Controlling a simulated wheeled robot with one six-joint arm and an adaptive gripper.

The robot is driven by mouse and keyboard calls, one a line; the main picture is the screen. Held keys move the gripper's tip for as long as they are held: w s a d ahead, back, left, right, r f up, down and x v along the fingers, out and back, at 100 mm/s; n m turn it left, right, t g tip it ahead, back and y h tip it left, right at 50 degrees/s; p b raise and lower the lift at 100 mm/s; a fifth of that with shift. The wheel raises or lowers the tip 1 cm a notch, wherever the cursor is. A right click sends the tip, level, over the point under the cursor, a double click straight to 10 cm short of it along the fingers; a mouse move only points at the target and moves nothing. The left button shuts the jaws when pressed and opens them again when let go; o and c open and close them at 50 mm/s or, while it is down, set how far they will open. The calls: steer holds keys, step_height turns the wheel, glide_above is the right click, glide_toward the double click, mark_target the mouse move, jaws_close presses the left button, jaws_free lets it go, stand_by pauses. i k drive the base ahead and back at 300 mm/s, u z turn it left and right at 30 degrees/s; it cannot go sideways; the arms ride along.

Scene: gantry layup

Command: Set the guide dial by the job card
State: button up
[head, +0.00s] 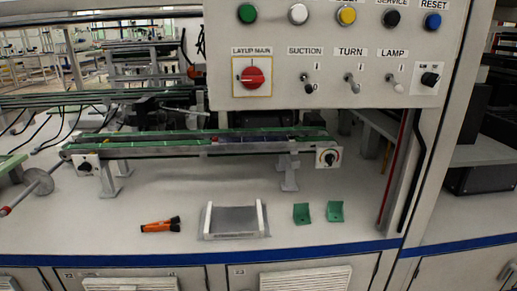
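A black dial (328,158) sits on a white plate with a coloured arc, at the right end of the green-belted conveyor (200,149). A second dial (85,165) sits on a white plate at the conveyor's left end. No lettering says which is the guide dial, and their exact settings are too small to read. I cannot make out a job card. My gripper is not in view.
A control panel (285,55) with buttons, switches, a red rotary switch (252,77) and a black knob (430,79) hangs above. An orange-black torch (160,226), a grey tray with white sides (208,219) and green brackets (302,213) lie on the bench.

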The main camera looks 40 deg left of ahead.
mark_target(86, 166)
steer(key=u, duration=1.95)
